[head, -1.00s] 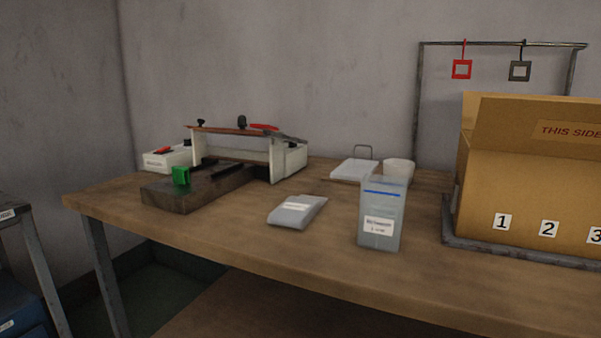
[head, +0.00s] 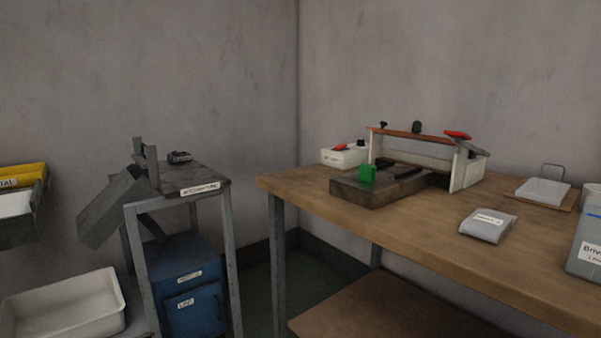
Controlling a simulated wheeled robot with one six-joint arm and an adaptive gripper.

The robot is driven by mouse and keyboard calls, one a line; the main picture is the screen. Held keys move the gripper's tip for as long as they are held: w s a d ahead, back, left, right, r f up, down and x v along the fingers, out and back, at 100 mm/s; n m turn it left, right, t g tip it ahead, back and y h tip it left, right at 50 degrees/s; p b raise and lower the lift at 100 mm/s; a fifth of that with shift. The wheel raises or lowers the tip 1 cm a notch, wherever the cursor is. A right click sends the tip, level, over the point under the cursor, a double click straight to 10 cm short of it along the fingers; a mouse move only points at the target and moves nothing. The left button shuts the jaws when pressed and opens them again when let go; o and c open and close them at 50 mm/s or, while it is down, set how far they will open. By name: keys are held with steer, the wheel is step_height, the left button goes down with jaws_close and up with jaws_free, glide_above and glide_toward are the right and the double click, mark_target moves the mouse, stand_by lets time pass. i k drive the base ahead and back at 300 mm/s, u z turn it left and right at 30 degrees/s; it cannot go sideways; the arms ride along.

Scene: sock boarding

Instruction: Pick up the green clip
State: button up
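Nothing covers the clip from this side. My gripper is not in view.
A white frame with a reddish-brown top bar (head: 420,134) stands behind the block, beside a white box (head: 344,157). A grey pouch (head: 488,225) lies to the right. A small grey stand (head: 200,178) with a slanted grey piece (head: 115,205) is left, across a floor gap.

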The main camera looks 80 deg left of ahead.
mark_target(367, 172)
steer(key=u, duration=2.25)
steer(key=k, duration=1.05)
steer(key=z, duration=0.7)
steer(key=i, duration=1.4)
steer(key=u, duration=1.4)
steer(key=i, duration=0.9)
steer(key=u, duration=1.05)
